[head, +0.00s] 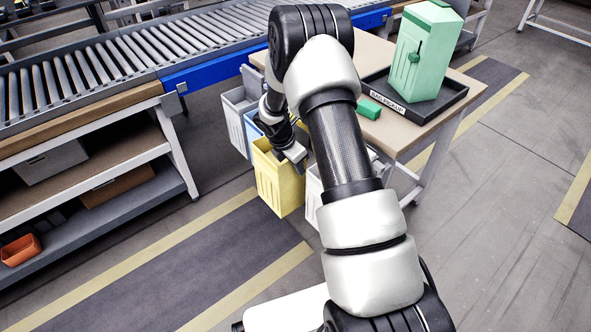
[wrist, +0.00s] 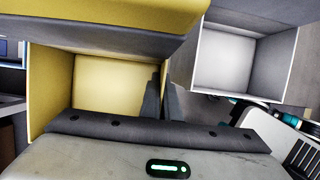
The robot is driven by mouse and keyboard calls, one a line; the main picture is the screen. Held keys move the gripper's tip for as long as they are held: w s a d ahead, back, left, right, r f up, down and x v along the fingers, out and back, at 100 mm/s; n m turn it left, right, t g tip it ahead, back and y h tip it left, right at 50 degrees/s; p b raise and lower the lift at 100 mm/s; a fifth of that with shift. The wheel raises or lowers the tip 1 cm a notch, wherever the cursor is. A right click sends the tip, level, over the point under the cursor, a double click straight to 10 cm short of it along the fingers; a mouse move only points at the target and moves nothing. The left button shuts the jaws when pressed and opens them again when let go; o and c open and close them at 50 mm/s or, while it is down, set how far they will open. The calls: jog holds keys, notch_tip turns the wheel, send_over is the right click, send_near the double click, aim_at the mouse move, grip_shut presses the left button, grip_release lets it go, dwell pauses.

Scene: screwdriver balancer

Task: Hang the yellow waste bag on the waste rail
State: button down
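The yellow waste bag (head: 278,180) is a stiff, open-topped box beside the table's left side, between a blue bag and a white one. My gripper (head: 296,152) is at its top, partly hidden by my arm. In the wrist view I look down into the yellow bag (wrist: 112,82), with a wide yellow panel across the top of the picture. The dark fingers of my gripper (wrist: 163,100) are close together at its right wall and appear shut on it. The waste rail cannot be made out, so I cannot tell whether the bag touches it.
A grey bag (head: 238,112) and a blue bag (head: 252,130) are behind the yellow one; a white bag (head: 313,195) is in front. A green bag (head: 424,55) stands in a black tray (head: 455,100) on the table (head: 378,48). A roller conveyor (head: 120,60) is at left.

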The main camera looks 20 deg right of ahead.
jog(key=w+d+f+b, duration=0.1)
jog(key=w+d+f, duration=0.1)
jog(key=d, duration=0.5)
jog(key=shift+w+d+f, duration=0.15)
jog(key=shift+w+d, duration=0.05)
jog(key=shift+w, duration=0.15)
dwell(0.4)
jog(key=c, duration=2.5)
grip_release()
jog(key=o, duration=0.6)
jog(key=shift+c, duration=0.2)
